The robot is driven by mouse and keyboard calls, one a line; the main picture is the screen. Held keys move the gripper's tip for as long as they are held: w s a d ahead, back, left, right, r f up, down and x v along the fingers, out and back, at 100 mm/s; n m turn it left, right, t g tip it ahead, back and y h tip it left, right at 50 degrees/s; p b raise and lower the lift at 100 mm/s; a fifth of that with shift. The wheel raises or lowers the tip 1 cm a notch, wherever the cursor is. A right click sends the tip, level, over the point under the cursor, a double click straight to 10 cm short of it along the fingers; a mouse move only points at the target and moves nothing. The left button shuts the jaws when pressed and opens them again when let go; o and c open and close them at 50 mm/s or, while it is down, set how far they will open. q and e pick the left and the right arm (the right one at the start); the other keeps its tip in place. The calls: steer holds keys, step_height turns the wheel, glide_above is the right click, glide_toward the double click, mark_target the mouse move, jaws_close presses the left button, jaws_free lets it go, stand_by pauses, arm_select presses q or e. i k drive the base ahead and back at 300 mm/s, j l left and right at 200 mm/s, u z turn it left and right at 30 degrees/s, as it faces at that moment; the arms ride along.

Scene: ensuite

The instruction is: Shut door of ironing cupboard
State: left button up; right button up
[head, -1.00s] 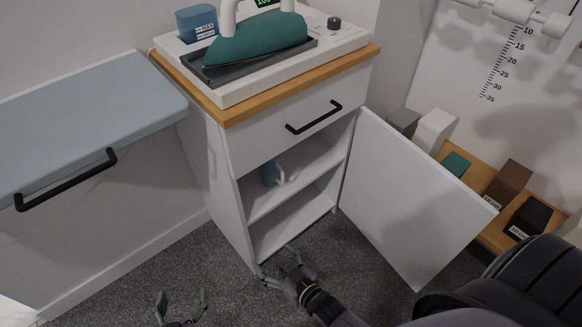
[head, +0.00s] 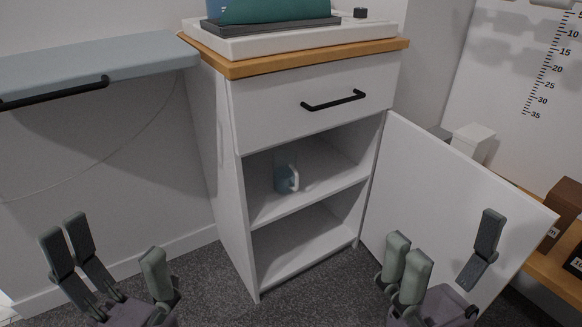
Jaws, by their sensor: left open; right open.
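The ironing cupboard (head: 236,190) stands in the middle, white with a wooden top. Its door (head: 430,190) is hinged on the right and stands wide open, swung out to the right. The two open shelves inside show, with a blue-grey jug (head: 286,178) on the upper one. My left gripper (head: 112,262) is open and empty at the lower left, apart from the cupboard. My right gripper (head: 445,255) is open and empty in front of the door's inner face and covers part of its lower area; whether it touches the door I cannot tell.
A shut drawer with a black handle (head: 334,101) is above the opening. A steam iron base (head: 290,40) sits on top. A grey ironing board (head: 100,72) with a black handle is at the left. A low wooden shelf (head: 550,262) with boxes stands behind the door. Carpet in front is clear.

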mark_target(424, 189)
steer(key=l+z, duration=0.15)
steer(key=z, duration=0.3)
steer(key=l+z, duration=0.15)
steer(key=z, duration=0.25)
